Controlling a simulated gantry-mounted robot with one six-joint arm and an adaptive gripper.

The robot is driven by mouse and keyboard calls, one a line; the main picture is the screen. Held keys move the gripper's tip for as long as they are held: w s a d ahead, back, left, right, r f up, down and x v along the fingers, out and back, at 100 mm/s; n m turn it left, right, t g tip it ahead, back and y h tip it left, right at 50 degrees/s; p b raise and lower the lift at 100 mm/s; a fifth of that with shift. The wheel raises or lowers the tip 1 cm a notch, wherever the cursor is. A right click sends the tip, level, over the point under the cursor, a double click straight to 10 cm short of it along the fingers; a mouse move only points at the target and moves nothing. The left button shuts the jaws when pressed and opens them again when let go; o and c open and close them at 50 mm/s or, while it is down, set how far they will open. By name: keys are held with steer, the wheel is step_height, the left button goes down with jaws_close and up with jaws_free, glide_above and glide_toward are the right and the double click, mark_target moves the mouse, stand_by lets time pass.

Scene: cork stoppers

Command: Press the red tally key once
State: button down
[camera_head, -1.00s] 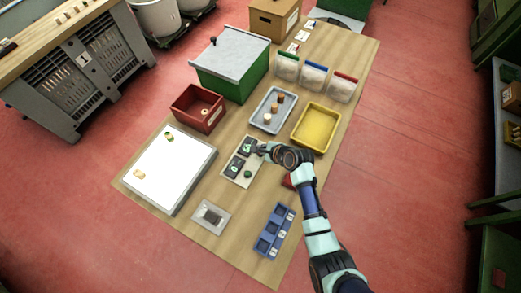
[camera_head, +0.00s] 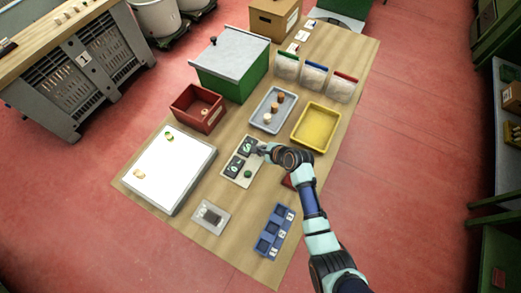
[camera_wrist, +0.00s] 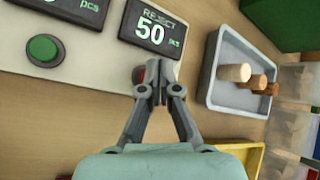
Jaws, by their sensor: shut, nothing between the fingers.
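The pale tally panel (camera_head: 254,168) lies on the table. In the wrist view, its reject display (camera_wrist: 152,27) reads 50 pcs, and a second display (camera_wrist: 75,9) is cut off at the top edge. The red key (camera_wrist: 138,74) shows only as a sliver; the fingers hide most of it. The green key (camera_wrist: 44,50) is in clear view at the left. My gripper (camera_wrist: 153,78) is shut and empty, with its fingertips over the red key. Whether they touch it I cannot tell. In the head view my gripper (camera_head: 261,150) is beside the upper display.
A grey tray (camera_wrist: 208,88) with several corks stands right of the panel in the wrist view. A yellow tray (camera_head: 334,133), a red bin (camera_head: 187,116), a white light board (camera_head: 160,190) and a blue divided tray (camera_head: 264,255) stand around the panel.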

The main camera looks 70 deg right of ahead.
steer(key=shift+f, duration=0.55)
stand_by(0.6)
steer(key=shift+r+p, duration=0.9)
step_height(320, 180, up, 5)
steer(key=p, duration=0.5)
stand_by(1.0)
